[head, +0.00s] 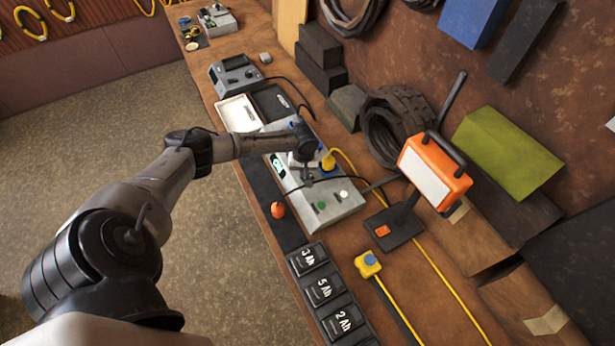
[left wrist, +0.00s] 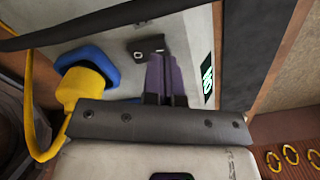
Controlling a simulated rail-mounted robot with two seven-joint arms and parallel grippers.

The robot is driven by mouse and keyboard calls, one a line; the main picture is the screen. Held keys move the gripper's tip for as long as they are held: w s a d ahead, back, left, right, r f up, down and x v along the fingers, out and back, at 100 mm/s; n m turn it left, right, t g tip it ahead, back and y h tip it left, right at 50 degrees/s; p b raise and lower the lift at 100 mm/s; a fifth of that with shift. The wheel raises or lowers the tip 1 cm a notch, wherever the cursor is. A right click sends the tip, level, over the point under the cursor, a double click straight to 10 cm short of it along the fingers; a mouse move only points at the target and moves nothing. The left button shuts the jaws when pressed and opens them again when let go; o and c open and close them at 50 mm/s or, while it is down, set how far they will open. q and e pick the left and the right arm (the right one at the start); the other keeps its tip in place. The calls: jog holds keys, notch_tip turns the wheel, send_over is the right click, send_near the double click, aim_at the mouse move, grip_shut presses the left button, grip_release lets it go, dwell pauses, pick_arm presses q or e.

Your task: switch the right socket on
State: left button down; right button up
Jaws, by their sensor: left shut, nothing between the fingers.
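The grey socket box (head: 338,208) lies on the bench, with a green-lit display (head: 279,167) on its near side. A yellow plug (head: 328,160) sits in a blue socket (head: 327,172); the plug (left wrist: 82,88) and blue socket (left wrist: 92,60) also show in the left wrist view. My left gripper (head: 306,178) is shut and empty over the box, beside the plug. In the left wrist view its fingertips (left wrist: 166,62) are at a dark rocker switch (left wrist: 142,48) with a pale round mark. They partly cover it; I cannot tell whether they touch. My right gripper is out of view.
A black cable (head: 335,179) and a yellow cable (head: 346,160) run near the box. An orange work lamp (head: 436,172) stands to the right, and a yellow connector (head: 368,264) lies in front. Black battery blocks (head: 322,288) line the near edge.

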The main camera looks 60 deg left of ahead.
pick_arm(q)
jog(key=shift+f, duration=0.35)
jog(key=shift+f+b, duration=0.55)
jog(key=shift+f, duration=0.3)
dwell(0.4)
jog(key=shift+r+p, duration=0.65)
jog(key=shift+p, duration=0.1)
notch_tip(320, 180, up, 6)
jog(key=p, duration=0.6)
jog(key=shift+f+p, duration=0.1)
jog(key=shift+p, duration=0.3)
